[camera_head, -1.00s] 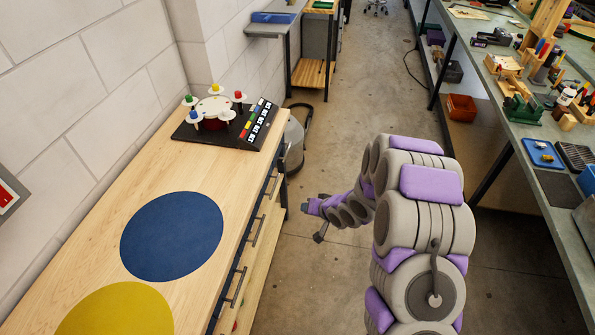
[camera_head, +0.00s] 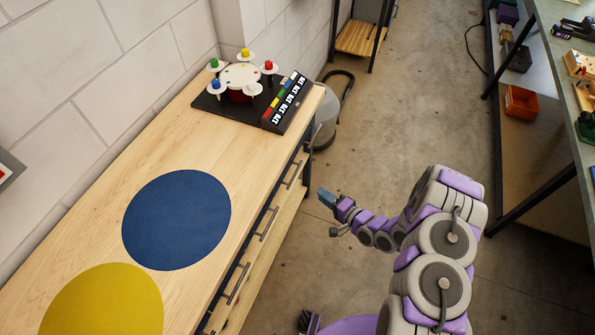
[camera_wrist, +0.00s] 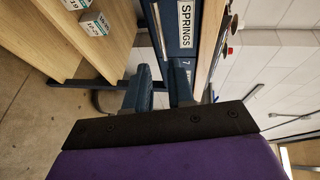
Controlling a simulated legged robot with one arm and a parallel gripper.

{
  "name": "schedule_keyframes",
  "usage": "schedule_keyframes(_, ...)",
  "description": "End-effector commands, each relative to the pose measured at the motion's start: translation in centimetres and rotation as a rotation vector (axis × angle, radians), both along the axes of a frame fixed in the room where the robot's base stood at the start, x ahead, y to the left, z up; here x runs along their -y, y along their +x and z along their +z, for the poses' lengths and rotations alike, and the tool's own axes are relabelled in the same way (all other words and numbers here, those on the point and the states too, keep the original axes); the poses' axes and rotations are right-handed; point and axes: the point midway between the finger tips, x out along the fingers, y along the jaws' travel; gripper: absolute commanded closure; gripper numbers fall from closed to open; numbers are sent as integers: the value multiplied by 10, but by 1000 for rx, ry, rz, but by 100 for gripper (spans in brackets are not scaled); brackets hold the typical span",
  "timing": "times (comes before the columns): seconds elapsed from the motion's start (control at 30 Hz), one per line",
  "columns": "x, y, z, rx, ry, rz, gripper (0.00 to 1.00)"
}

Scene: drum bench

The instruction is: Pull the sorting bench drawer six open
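The sorting bench (camera_head: 190,135) has a wooden top and a dark drawer front with several bar handles along its right side. Drawer handles (camera_head: 267,222) show in the head view; no drawer number is readable there. My gripper (camera_head: 326,197) is right of the drawer front, apart from it. In the wrist view, a blue drawer front (camera_wrist: 183,50) carries a SPRINGS label and a small 7. A bar handle (camera_wrist: 158,28) runs beside it. My gripper's two fingers (camera_wrist: 160,86) are spread, with nothing seen between them. I cannot tell which drawer is six.
A game board with a drum and coloured pegs (camera_head: 241,77) stands at the bench's far end. A grey bin (camera_head: 325,130) is beyond that end. An orange crate (camera_head: 520,103) lies under the right workbench. Small boxes (camera_wrist: 94,23) sit on a wooden shelf.

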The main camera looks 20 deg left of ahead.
Motion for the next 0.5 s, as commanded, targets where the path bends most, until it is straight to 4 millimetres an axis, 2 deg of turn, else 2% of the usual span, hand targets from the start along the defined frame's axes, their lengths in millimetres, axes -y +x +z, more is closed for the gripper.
schedule_keyframes(0.27,-26,17,-7,0,8,2,77)
schedule_keyframes(0.5,-62,33,-15,1,0,3,77)
